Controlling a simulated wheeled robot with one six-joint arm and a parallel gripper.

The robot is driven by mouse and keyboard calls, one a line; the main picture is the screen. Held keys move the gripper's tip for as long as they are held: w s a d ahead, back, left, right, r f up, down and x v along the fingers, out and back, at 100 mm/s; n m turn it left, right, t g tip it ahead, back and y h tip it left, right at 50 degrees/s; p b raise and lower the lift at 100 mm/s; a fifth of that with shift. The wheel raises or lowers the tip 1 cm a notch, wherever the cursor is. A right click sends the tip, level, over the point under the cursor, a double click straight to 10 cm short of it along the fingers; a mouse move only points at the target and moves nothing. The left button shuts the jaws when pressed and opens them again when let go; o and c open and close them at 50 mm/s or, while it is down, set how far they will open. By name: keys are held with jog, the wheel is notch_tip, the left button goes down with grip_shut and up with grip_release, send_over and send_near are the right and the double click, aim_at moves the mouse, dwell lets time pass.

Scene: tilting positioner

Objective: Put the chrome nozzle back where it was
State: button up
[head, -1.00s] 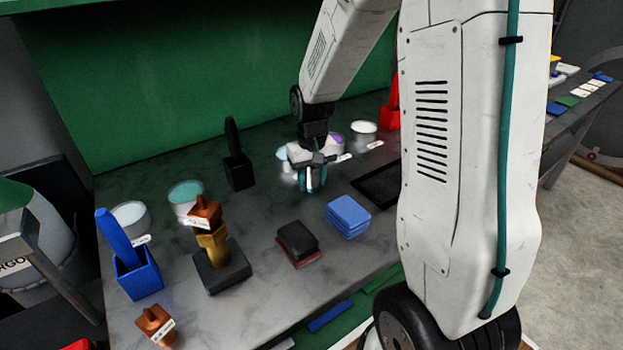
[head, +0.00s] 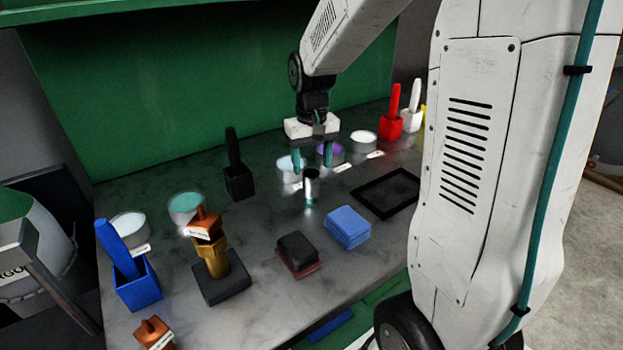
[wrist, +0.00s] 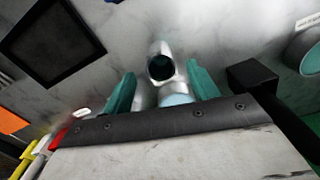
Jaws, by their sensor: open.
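The chrome nozzle (head: 311,186) stands upright on the grey bench top, its dark round opening facing up. It also shows in the wrist view (wrist: 160,66), upper middle, with its open end toward the camera. My gripper (head: 313,166) is open and empty just above the nozzle. In the wrist view its two teal fingers (wrist: 162,88) are spread wide, one on each side of the nozzle's line, apart from it.
An empty black tray (head: 388,212) lies right of the nozzle, and a blue stack (head: 347,228) in front. Cups with pale blue (head: 290,168) and purple contents (head: 330,158) stand close behind. A black holder (head: 238,184) is left. Bare bench lies left of the nozzle.

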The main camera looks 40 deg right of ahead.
notch_tip(320, 180, up, 3)
jog(key=shift+r, duration=0.15)
jog(key=s+a+r+n, duration=0.1)
jog(key=s+a+r, duration=0.2)
jog(key=s, duration=0.9)
jog(key=s+a+r+n+t, duration=0.1)
jog(key=s+a+r, duration=0.2)
jog(key=s+a, duration=0.4)
jog(key=s, duration=0.5)
jog(key=shift+s+a+n, duration=0.2)
jog(key=shift+n, duration=0.1)
